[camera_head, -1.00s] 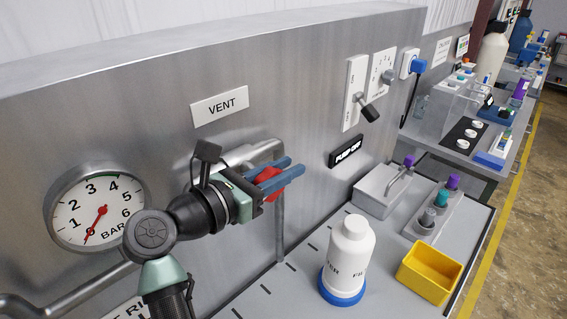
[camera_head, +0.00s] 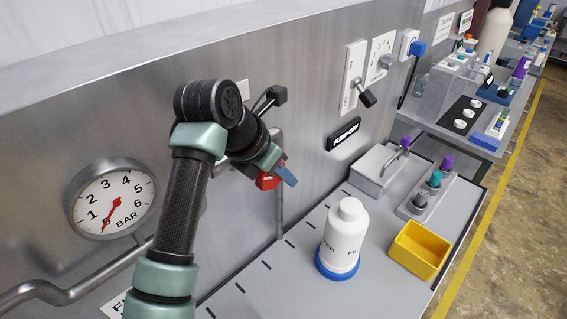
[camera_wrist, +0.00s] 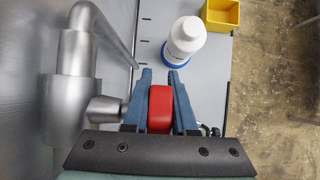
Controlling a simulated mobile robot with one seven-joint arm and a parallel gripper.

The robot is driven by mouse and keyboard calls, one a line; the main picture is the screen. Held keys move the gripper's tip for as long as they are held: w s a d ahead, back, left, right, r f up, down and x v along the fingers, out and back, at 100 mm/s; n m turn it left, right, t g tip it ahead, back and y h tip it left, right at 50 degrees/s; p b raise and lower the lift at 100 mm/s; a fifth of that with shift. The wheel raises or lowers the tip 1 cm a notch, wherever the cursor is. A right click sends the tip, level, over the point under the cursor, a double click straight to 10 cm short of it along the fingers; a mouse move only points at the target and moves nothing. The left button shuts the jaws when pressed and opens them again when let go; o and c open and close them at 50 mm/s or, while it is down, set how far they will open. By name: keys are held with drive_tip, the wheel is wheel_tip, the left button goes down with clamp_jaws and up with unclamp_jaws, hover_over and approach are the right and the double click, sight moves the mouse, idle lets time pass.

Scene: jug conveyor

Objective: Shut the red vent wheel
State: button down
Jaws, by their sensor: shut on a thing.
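The red vent wheel (camera_wrist: 160,108) sits on a grey stem at the side of the vent pipe (camera_wrist: 75,95). In the wrist view it lies between the two blue fingers of my gripper (camera_wrist: 160,80), one finger on each side. My gripper is shut on the wheel. In the head view the wheel (camera_head: 267,181) shows only in part beside my gripper (camera_head: 284,170), and my arm hides most of the pipe and the VENT label.
A pressure gauge (camera_head: 113,198) on the steel panel points near 0. A white jug (camera_head: 344,236) with a blue base stands on the bench below. A yellow bin (camera_head: 420,250), a grey tap box (camera_head: 372,172) and a vial rack (camera_head: 427,192) are to the right.

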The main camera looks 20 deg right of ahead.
sight(270, 188)
drive_tip(key=y, duration=0.1)
drive_tip(key=g+y, duration=0.1)
drive_tip(key=y, duration=0.1)
drive_tip(key=shift+a+f+y+p, duration=0.3)
drive_tip(key=shift+a+y+p, duration=0.1)
drive_tip(key=y, duration=0.1)
drive_tip(key=g+y, duration=0.1)
drive_tip(key=y+p, duration=0.1)
drive_tip(key=shift+s+a+f, duration=0.2)
drive_tip(key=shift+a+f, duration=0.05)
drive_tip(key=shift+a, duration=0.1)
drive_tip(key=shift+s+a+f+g+y+b, duration=0.15)
drive_tip(key=shift+g+y, duration=0.2)
drive_tip(key=shift+y, duration=0.25)
drive_tip(key=shift+a+f+g+y+b, duration=0.15)
drive_tip(key=shift+g+y, duration=0.2)
drive_tip(key=shift+y, duration=0.25)
drive_tip(key=shift+a+y, duration=0.1)
drive_tip(key=shift+y, duration=0.2)
drive_tip(key=shift+s+a+g+y+b, duration=0.15)
drive_tip(key=shift+a+g+y+b, duration=0.2)
drive_tip(key=shift+y+b, duration=0.45)
drive_tip(key=c, duration=1)
unclamp_jaws()
drive_tip(key=shift+d, duration=0.1)
drive_tip(key=shift+r, duration=0.1)
